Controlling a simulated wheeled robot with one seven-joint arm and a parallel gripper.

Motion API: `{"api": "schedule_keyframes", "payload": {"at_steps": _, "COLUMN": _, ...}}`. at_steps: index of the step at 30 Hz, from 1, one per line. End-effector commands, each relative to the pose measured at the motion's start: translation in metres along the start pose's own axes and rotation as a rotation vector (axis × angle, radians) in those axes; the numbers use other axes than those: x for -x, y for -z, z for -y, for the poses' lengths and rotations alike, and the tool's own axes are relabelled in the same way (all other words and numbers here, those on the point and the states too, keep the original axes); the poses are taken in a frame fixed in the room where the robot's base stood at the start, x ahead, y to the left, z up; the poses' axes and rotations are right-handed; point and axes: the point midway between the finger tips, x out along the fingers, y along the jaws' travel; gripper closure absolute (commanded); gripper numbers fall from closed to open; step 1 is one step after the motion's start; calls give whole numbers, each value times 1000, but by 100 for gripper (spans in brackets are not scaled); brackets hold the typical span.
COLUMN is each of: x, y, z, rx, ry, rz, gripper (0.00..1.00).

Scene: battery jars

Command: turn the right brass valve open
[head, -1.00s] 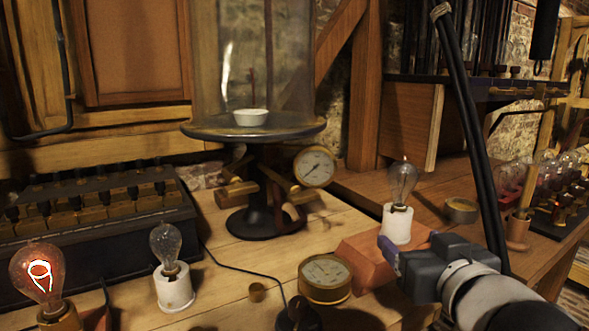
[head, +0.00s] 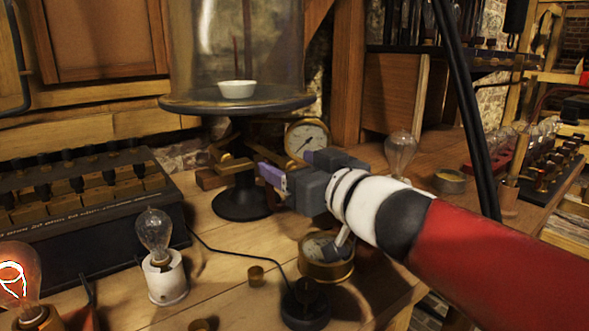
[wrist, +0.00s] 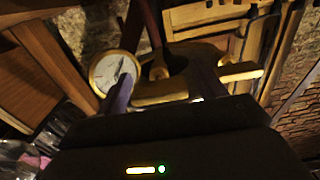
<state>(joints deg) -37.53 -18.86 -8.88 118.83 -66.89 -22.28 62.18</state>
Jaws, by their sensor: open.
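The stand (head: 240,203) under the glass bell jar carries brass valve fittings. The left brass valve (head: 228,163) shows at the left of the stand in the head view. The gauge (wrist: 110,68) is behind the left finger.
The bell jar plate (head: 190,105) overhangs close above my gripper. A lying brass gauge (head: 326,268) is below my wrist. Glass bulbs stand at the left (head: 153,232) and behind my arm (head: 401,152). A dark battery box (head: 100,235) is on the left.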

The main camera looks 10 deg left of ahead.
Motion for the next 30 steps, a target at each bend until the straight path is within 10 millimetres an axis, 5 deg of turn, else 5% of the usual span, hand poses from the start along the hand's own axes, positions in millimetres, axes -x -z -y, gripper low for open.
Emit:
{"api": "schedule_keyframes", "payload": {"at_steps": 6, "x": -1, "y": 0, "z": 0, "rx": 0, "ry": -1, "rz": 0, "gripper": 31}}
{"api": "schedule_keyframes", "payload": {"at_steps": 17, "x": 0, "y": 0, "z": 0, "rx": 0, "ry": -1, "rz": 1, "gripper": 76}}
{"api": "schedule_keyframes", "payload": {"at_steps": 30, "x": 0, "y": 0, "z": 0, "rx": 105, "ry": -2, "rz": 1, "gripper": 76}}
